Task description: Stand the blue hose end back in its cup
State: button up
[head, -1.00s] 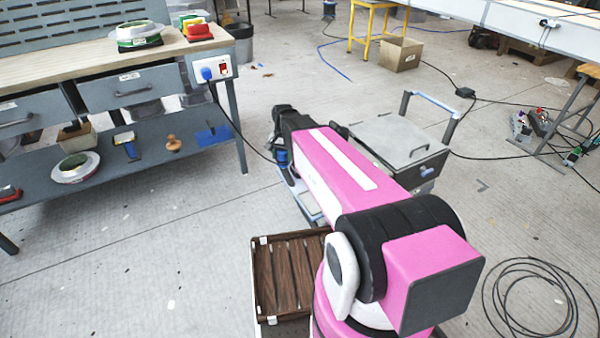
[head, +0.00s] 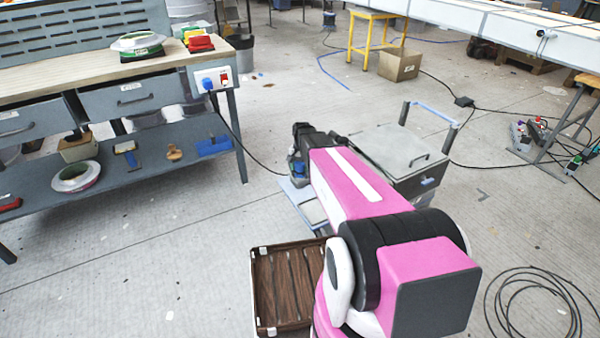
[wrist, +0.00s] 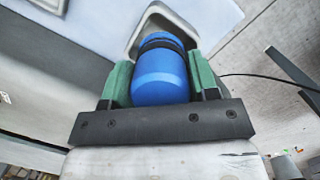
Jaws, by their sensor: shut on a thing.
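In the wrist view the blue hose end (wrist: 160,78), with a black band at its far part, lies between the two green pads of my gripper (wrist: 160,88). My gripper is shut on it. Beyond it is a pale-rimmed, rounded opening (wrist: 183,22), which looks like the cup. The hose end's far part overlaps this opening; I cannot tell if it is inside. In the head view my arm hides most of this spot, and a bit of blue shows at my gripper (head: 298,170) above a pale blue surface (head: 297,190).
A grey lidded cart (head: 400,150) with an upright handle stands just right of my gripper. A workbench (head: 60,72) with a lower shelf is at the left. A brown slatted crate (head: 262,300) is close in front of me. Coiled black cable (head: 530,300) lies at the right.

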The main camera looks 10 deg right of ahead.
aim_at(300, 171)
jog(key=shift+f, duration=1.4)
jog(key=shift+f, duration=0.2)
jog(key=o, duration=0.8)
jog(key=shift+o, duration=0.2)
jog(key=shift+r, duration=0.2)
jog(key=r, duration=0.3)
jog(key=w+r, duration=0.1)
jog(key=r, duration=0.7)
jog(key=shift+w+d+r, duration=0.25)
jog(key=shift+d, duration=0.1)
jog(key=shift+s+r, duration=0.1)
jog(key=shift+r, duration=0.05)
jog(key=s+n+t, duration=0.1)
jog(key=s+n, duration=0.4)
jog(key=s, duration=1.7)
jog(key=shift+s+a+f+t+h, duration=0.2)
jog(key=shift+s+a+t+h, duration=0.1)
jog(key=shift+a+h, duration=0.1)
